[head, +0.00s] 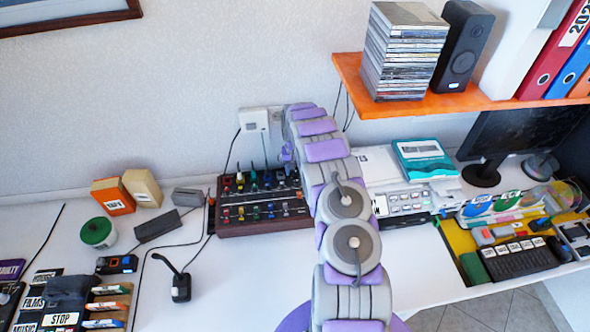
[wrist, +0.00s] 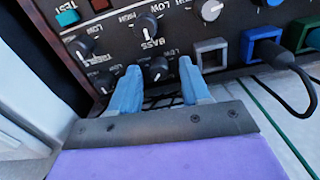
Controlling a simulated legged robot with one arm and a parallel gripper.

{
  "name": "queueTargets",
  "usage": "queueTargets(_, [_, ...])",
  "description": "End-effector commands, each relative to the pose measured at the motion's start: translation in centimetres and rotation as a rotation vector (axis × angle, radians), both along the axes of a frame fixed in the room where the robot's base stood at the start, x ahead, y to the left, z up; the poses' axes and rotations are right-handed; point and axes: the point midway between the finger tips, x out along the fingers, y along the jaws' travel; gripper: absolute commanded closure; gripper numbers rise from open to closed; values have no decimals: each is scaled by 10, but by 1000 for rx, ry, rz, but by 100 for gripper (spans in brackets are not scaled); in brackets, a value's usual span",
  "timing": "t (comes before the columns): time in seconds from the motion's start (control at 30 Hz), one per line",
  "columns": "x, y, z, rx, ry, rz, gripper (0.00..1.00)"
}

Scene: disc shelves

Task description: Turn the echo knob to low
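The dark audio mixer (head: 262,226) with rows of coloured knobs stands on the white desk against the wall. In the wrist view its panel (wrist: 115,16) appears upside down, with small black knobs and labels such as BASS, LOW and HIGH. No ECHO label is readable, so I cannot tell which knob is echo. My gripper (wrist: 159,69) is open, its two blue fingers pointing at the panel. A black knob (wrist: 157,70) with a white mark lies between the fingertips; I cannot tell whether they touch it. In the head view my arm hides the gripper.
Blue (wrist: 262,43) and grey (wrist: 211,54) sockets sit right of the fingers, with a dark cable plugged into the blue one. An orange shelf (head: 415,100) with stacked discs and a speaker (head: 463,45) overhangs at right. A microphone (head: 180,287) stands left of my arm.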

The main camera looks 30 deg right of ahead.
Motion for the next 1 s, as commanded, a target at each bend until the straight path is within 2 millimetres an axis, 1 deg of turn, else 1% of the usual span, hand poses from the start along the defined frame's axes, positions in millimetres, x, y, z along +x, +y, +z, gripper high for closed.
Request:
queueTargets(0.03, [0,0,0,0,0,0,58])
queueTargets(0.07, [0,0,0,0,0,0,60])
queueTargets(0.47, [0,-1,0,1,-1,0,99])
queueTargets(0.5, [0,-1,-1,1,-1,0,100])
queueTargets(0.67, [0,-1,0,1,0,6,100])
queueTargets(0.73, [0,0,0,1,0,33,100])
queueTargets(1.0, [0,0,1,3,2,278,100])
